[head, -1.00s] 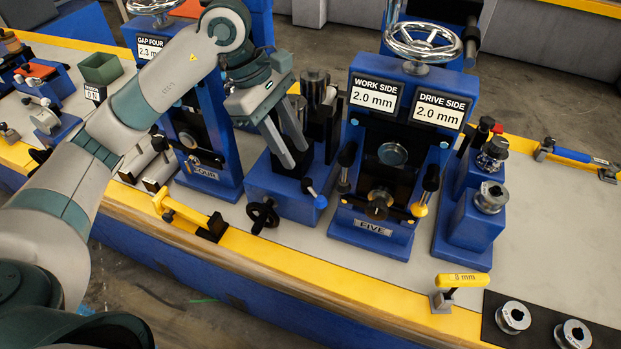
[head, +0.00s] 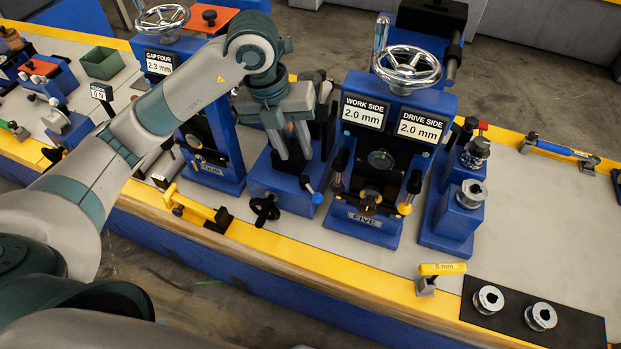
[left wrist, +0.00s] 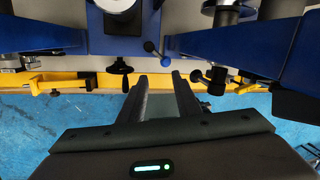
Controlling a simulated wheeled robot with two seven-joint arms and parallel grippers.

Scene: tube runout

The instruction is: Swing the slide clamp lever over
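The slide clamp lever, taken to be the small blue-tipped lever (head: 313,192), is on the front of the blue slide unit (head: 276,181) between stands FOUR and FIVE. It also shows in the left wrist view (left wrist: 152,48), beyond the fingertips. My left gripper (head: 292,158) points down over the slide unit, behind and above the lever in the head view. Its two fingers are apart with nothing between them, as the left wrist view also shows (left wrist: 160,80). Whether they touch the unit cannot be told. My right gripper is not in view.
A black hand knob (head: 264,209) sits left of the lever. Stand FIVE (head: 372,215), with a handwheel, is close on the right; stand FOUR (head: 217,170) is on the left.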

